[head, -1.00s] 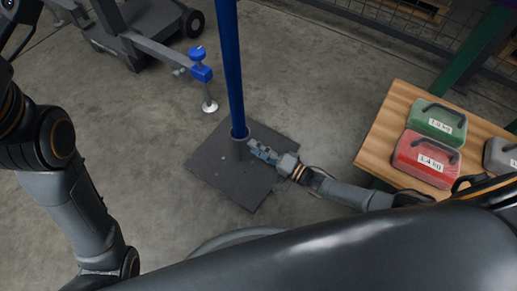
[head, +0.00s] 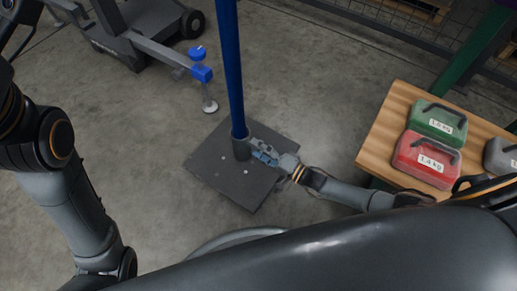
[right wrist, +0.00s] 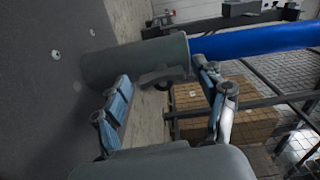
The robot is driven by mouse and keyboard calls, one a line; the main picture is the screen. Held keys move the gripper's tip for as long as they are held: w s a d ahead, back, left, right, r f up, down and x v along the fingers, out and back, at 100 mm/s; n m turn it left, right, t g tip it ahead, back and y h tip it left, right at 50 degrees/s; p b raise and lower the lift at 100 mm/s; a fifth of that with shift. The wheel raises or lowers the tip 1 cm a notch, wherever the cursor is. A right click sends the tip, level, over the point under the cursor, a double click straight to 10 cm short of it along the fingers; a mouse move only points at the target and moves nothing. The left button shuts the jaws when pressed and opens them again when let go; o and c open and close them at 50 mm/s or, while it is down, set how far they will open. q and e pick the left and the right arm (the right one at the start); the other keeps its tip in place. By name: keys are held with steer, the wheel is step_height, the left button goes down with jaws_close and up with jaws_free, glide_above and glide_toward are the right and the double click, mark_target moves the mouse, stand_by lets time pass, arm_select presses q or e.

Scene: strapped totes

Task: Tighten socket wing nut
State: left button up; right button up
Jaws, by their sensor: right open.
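A blue pole (head: 231,70) stands in a grey socket (head: 241,149) on a dark square base plate (head: 222,178). In the right wrist view the socket (right wrist: 112,66) lies sideways across the picture with the blue pole (right wrist: 260,40) coming out of it. A dark grey wing nut (right wrist: 163,76) sticks out from the socket's side. My right gripper (head: 258,150) is at the socket's right side. Its blue-padded fingers (right wrist: 163,92) are open on either side of the wing nut, which shows between them, apart from the pads. The wing nut cannot be made out in the head view. My left gripper is out of view.
A wheeled grey frame (head: 140,40) with a blue clamp foot (head: 202,73) stands at the back left. The floor around the plate is clear.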

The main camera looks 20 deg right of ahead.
steer(key=v, duration=1.2)
